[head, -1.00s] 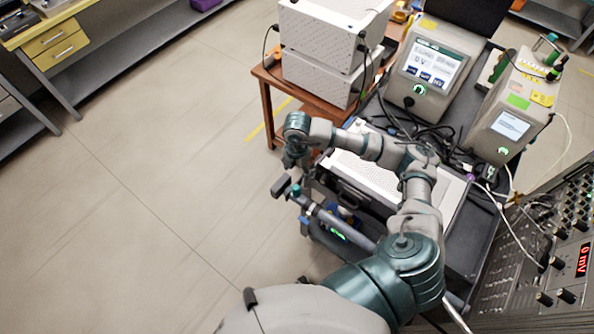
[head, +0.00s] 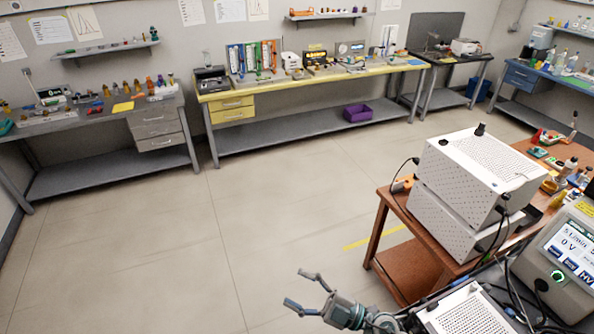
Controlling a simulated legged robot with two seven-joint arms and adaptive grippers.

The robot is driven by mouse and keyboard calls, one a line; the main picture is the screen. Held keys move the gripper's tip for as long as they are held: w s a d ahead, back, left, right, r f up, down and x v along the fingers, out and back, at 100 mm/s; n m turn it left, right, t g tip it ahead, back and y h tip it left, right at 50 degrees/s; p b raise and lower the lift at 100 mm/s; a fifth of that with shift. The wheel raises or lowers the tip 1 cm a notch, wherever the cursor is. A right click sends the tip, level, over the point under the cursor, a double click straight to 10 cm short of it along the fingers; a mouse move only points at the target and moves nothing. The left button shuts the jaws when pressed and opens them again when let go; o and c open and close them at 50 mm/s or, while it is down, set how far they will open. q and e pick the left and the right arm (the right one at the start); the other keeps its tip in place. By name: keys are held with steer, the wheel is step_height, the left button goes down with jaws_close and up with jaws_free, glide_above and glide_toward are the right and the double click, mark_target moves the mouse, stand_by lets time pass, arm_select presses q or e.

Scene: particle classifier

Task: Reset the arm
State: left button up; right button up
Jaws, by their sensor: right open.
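My right gripper (head: 303,290) shows at the bottom of the head view, a little right of the middle. Its two fingers are spread apart, and nothing is between them. It points left over bare floor. Part of my right arm shows behind it, beside a white perforated box (head: 466,312) at the bottom edge. My left gripper is not in the head view.
Two stacked white boxes (head: 470,182) stand on a brown wooden table (head: 377,232) at the right. A grey instrument with a screen (head: 568,250) is at the right edge. A yellow-topped bench (head: 318,78) stands by the back wall. The floor (head: 190,250) is clear.

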steer(key=w+d+m+t+h, duration=0.5)
steer(key=d+m+t+h, duration=0.45)
steer(key=m+t, duration=0.3)
steer(key=s+d+f+m+g+h, duration=0.1)
steer(key=d+f+m+g+h, duration=0.25)
steer(key=d+f+h, duration=0.35)
steer(key=s+d+f+m+g+h, duration=0.2)
steer(key=d+f+m+h, duration=0.25)
steer(key=f, duration=0.55)
steer(key=s+f+g+y, duration=0.1)
steer(key=s+f+g, duration=0.5)
steer(key=s, duration=0.4)
steer(key=s+f+g, duration=0.5)
steer(key=s+f, duration=0.3)
steer(key=s, duration=0.1)
step_height(320, 180, down, 26)
steer(key=s+g, duration=0.1)
steer(key=s, duration=0.1)
steer(key=s+d+f+g, duration=0.1)
steer(key=s+d+f, duration=0.1)
steer(key=s+f, duration=1.4)
steer(key=shift+s+d+f, duration=0.15)
steer(key=shift+s+d, duration=0.2)
steer(key=shift+s, duration=0.55)
steer(key=shift+n, duration=0.25)
